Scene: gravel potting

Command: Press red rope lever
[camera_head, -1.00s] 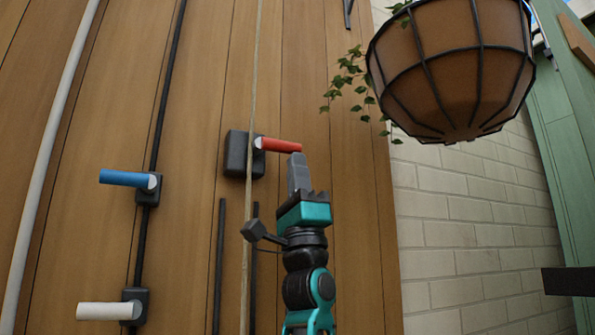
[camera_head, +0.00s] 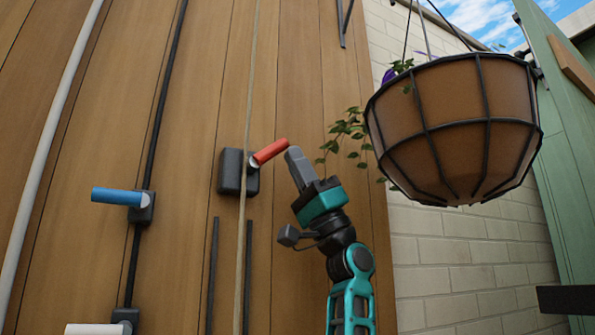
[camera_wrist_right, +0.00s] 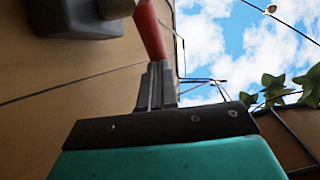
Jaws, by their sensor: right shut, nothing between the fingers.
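The red lever (camera_head: 270,151) sticks out from a dark grey box (camera_head: 231,172) on the wooden wall, beside the rope (camera_head: 245,130). Its free end now points up and to the right. My right gripper (camera_head: 293,154) is shut and empty, with its tip at or very near the lever's free end. In the right wrist view the red lever (camera_wrist_right: 150,30) lies just beyond the shut fingers (camera_wrist_right: 158,80); whether they touch it I cannot tell. My left gripper is not in view.
A hanging basket (camera_head: 450,125) with trailing leaves hangs to the right of my right gripper. A blue lever (camera_head: 117,196) and a white lever (camera_head: 95,329) are on the wall at left. A pale brick wall (camera_head: 450,265) stands behind the basket.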

